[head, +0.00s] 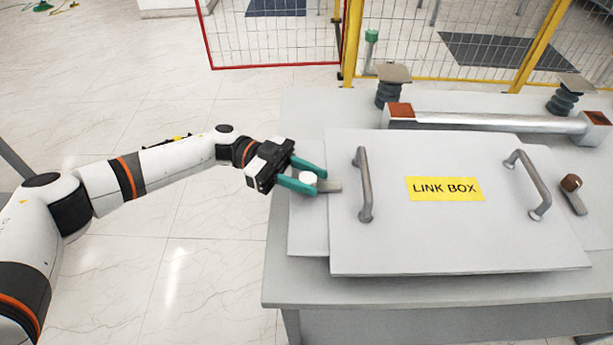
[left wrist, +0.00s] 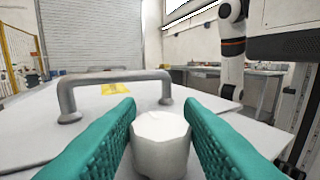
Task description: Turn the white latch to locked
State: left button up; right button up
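The white latch (head: 308,178) is at the left edge of the link box lid (head: 450,240). Its grey bar points right, onto the lid's edge, in the head view. In the left wrist view the white knob (left wrist: 160,145) stands upright between the teal fingers. My left gripper (head: 307,176) is around the knob with its fingers apart. In the wrist view a gap shows on the left side of the knob, and the right finger is close beside it; I cannot tell whether it touches. My right gripper is not in view.
A brown-knobbed latch (head: 571,183) is at the lid's right side. Two metal handles (head: 364,185) stand up from the lid, one near the white latch. A metal bar (head: 485,121) and dark insulators (head: 388,92) lie behind. The floor left of the table is clear.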

pick_arm(q)
jog(key=o, duration=0.3)
jog(key=b+v, duration=0.3)
jog(key=v, duration=0.9)
